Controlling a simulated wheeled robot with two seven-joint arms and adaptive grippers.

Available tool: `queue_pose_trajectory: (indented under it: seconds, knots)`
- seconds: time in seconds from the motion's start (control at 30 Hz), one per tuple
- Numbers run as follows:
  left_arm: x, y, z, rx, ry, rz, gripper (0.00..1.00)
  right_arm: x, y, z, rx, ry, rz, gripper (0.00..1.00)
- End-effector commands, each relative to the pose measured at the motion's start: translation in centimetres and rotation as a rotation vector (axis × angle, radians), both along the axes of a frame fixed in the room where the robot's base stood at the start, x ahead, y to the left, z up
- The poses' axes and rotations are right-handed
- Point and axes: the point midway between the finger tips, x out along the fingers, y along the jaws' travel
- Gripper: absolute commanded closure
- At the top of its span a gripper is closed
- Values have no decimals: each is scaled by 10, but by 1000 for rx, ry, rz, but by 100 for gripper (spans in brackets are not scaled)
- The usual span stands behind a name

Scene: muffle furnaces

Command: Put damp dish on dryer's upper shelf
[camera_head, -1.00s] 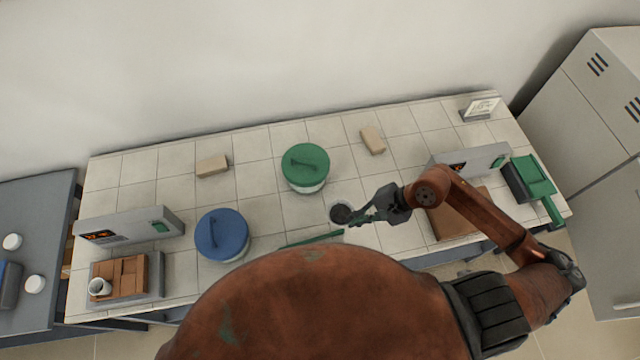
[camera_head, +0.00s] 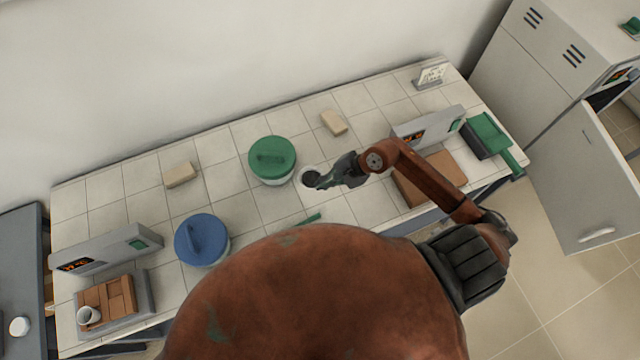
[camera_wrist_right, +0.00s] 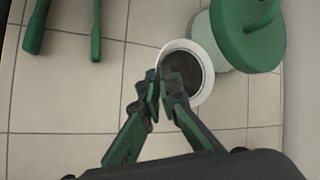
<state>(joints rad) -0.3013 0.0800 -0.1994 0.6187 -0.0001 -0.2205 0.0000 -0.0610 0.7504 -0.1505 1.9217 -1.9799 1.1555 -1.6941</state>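The damp dish (camera_head: 311,177) is a small round white dish with dark contents, close to the green-lidded jar. It also shows in the right wrist view (camera_wrist_right: 187,72), level and overlapping the jar's lower part. My right gripper (camera_head: 322,183) has its fingertips closed at the dish's near rim, as the right wrist view (camera_wrist_right: 160,84) shows. How high the dish is above the bench is hard to tell. The likely dryer (camera_head: 612,76) is a pale cabinet at the upper right edge with a small display and an open door (camera_head: 580,180). Its shelves are hardly visible. My left gripper is out of view.
The tiled bench holds a green-lidded jar (camera_head: 272,157), a blue-lidded jar (camera_head: 202,240), two beige blocks, and a furnace controller (camera_head: 428,128). A green brush and dustpan (camera_head: 492,135) lie at the right end. Green tongs (camera_wrist_right: 68,20) lie beside the dish. Floor is free at right.

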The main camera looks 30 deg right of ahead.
Motion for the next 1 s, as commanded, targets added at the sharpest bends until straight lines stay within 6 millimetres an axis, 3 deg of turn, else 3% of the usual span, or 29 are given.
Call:
queue_pose_trajectory:
  seconds: [0.3, 0.53, 0.9, 1.0]
  knots:
    - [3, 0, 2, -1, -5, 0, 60, 21, -4, -25, 3, 1, -1, 100]
    - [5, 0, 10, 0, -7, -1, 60, 20, -4, -52, 2, 0, -1, 100]
    - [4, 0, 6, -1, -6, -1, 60, 20, -5, -57, -1, -1, 2, 100]
    - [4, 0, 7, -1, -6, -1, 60, 20, -5, -56, 0, -1, 1, 91]
